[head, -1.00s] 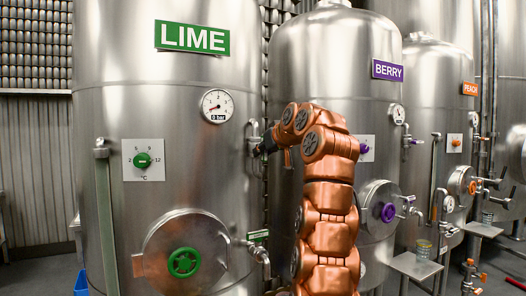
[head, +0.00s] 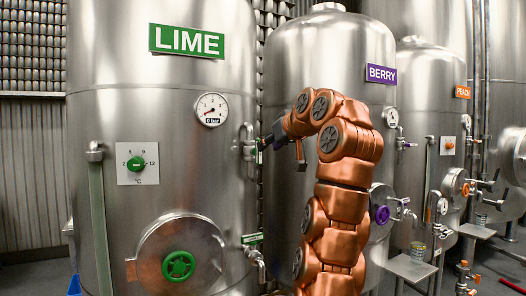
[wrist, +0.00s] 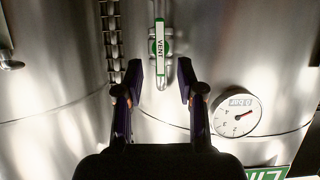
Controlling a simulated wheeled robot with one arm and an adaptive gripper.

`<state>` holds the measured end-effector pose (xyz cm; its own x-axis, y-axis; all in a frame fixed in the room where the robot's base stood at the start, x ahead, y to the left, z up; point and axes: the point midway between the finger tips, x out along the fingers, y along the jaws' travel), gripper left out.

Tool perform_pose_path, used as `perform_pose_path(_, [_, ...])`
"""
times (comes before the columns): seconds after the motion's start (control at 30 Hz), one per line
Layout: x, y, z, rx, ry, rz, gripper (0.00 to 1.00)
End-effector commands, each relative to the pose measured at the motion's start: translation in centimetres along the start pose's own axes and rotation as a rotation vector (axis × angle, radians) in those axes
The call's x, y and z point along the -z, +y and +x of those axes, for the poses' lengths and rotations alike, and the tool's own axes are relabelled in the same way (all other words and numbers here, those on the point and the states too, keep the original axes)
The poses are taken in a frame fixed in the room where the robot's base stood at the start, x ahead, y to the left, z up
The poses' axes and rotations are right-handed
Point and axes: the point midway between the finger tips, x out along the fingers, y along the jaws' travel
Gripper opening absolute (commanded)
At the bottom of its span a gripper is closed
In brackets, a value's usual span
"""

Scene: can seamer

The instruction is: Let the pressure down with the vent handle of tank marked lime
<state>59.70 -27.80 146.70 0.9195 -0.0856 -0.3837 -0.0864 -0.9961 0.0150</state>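The tank marked lime (head: 160,85) stands at the left in the head view, with a green LIME sign (head: 187,41). Its vent handle (wrist: 160,48), long and white with green edges and lettered VENT, points along a vertical pipe in the wrist view. My gripper (wrist: 161,78) is open and empty in front of it, a fingertip on each side of the fitting's end, with no contact seen. In the head view my gripper (head: 264,143) is just right of the vent fitting (head: 247,142). The pressure gauge (head: 211,109) has its needle at the low end.
A temperature dial (head: 137,163) and a round hatch with a green wheel (head: 179,265) are on the lime tank's front. The berry tank (head: 325,75) stands close behind my arm. A tap (head: 256,262) sticks out low at the lime tank's right.

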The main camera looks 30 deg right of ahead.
Motion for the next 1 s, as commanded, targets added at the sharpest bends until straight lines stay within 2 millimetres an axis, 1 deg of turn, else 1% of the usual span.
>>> perform_pose_path(0.03, [0.1,-0.1,-1.0,0.000,0.005,-0.001,0.38])
perform_pose_path(0.1, [0.2,-0.1,-2.0,0.000,0.005,-0.002,0.38])
perform_pose_path(0.2, [0.1,-0.1,-3.2,0.000,0.003,-0.002,0.38])
perform_pose_path(0.3, [0.0,-0.1,-3.9,0.001,0.000,-0.001,0.38])
perform_pose_path(0.5, [0.0,0.0,-4.3,0.001,-0.001,-0.001,0.38])
perform_pose_path(1.0, [0.0,-0.1,-4.2,0.003,-0.003,0.001,0.38])
